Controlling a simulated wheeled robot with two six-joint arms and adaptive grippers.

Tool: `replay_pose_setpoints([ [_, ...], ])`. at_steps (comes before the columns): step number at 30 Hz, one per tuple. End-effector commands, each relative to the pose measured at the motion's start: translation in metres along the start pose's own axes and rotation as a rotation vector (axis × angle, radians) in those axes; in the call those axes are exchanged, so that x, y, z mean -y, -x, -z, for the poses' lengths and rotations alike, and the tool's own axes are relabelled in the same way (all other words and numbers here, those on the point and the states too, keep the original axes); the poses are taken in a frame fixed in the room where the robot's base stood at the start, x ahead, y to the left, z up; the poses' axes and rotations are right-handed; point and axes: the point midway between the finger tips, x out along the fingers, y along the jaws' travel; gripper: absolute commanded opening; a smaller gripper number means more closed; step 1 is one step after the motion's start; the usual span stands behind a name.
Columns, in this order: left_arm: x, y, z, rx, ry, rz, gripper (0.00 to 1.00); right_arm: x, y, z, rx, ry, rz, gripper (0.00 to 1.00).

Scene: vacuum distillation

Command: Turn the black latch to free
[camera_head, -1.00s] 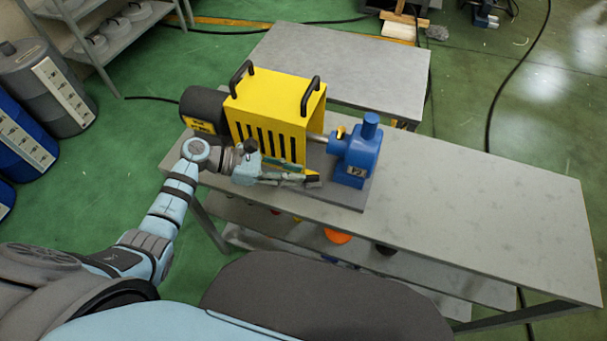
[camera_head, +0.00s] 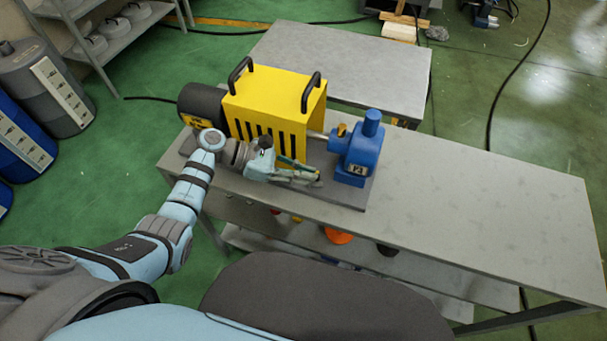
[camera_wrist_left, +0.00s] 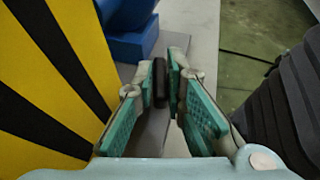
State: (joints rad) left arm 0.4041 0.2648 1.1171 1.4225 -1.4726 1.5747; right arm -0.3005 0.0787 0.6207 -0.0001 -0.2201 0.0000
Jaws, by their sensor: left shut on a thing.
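The black latch (camera_wrist_left: 159,85) shows in the left wrist view as a dark upright piece between my green-padded fingertips. My left gripper (camera_wrist_left: 167,84) is shut on it. In the head view my left gripper (camera_head: 308,178) is at the front lower edge of the yellow slotted guard (camera_head: 275,95), near the blue pump (camera_head: 357,155). The fingers largely hide the latch there, so its exact angle is hard to tell. The yellow and black striped side of the guard (camera_wrist_left: 50,75) fills the left of the wrist view. My right gripper is not in view.
The machine stands on a grey bench (camera_head: 480,205) whose right half is clear. A black motor (camera_head: 203,105) is left of the guard. A lower shelf holds an orange item (camera_head: 337,236). A second grey table (camera_head: 345,65) stands behind.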

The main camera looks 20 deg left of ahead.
Motion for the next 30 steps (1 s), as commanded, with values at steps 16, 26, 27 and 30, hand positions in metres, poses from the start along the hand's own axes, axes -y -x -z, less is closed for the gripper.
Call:
replay_pose_setpoints([
  [16,0.0,0.0,0.0,0.0,-0.007,0.013,0.2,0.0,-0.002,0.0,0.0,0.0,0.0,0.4],
  [26,-0.001,0.046,0.002,-0.005,-0.007,0.01,0.2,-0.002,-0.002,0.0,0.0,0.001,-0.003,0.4],
  [27,-0.001,0.058,0.002,-0.005,-0.007,0.011,0.2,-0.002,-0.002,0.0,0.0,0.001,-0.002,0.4],
  [30,-0.002,0.085,0.002,-0.004,-0.007,0.011,0.2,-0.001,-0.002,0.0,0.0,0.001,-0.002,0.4],
])
